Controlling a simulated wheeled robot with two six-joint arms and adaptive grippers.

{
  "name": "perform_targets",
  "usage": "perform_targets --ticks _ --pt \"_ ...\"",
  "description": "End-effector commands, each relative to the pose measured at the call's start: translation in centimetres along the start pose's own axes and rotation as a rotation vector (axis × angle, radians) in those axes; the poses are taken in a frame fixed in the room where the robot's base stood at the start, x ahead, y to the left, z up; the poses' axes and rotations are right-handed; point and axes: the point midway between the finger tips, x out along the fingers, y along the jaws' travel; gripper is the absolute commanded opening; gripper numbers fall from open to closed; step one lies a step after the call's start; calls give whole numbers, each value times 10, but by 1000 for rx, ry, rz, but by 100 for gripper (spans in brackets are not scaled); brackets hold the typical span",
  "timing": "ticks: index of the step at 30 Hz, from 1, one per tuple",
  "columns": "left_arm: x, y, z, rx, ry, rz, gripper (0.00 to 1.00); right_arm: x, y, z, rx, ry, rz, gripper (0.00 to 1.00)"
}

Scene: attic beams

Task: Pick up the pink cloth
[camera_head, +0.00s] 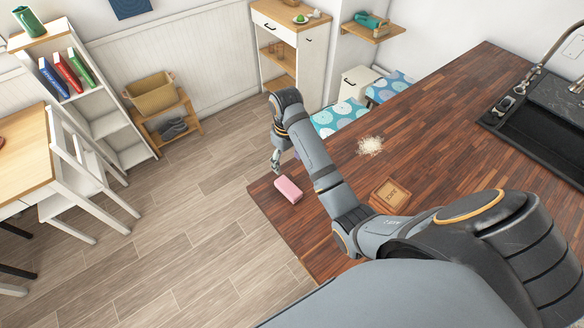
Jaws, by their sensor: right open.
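The pink cloth (288,189) looks like a small folded block. It lies on the dark wooden counter (430,120) near its left corner. My right gripper (276,167) is open, close beside the cloth on its far side and a little to the left. I see no contact between them, and the fingers are small in the picture. My right arm reaches over the counter from the lower right. My left gripper is not in view.
A wooden box (390,195) and a pile of pale grains (370,146) are on the counter, right of my forearm. A black sink (545,120) is at the far right. The counter's left edge drops to open floor (190,220).

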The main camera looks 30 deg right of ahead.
Motion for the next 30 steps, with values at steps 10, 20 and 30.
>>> perform_targets --ticks 10,20,30 --pt "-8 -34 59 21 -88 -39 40 41 -1 1 -1 -3 -3 69" --pt "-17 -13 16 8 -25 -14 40 62 -4 2 -1 -5 -3 69" --pt "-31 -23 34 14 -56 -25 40 105 -7 3 -1 0 -1 69"
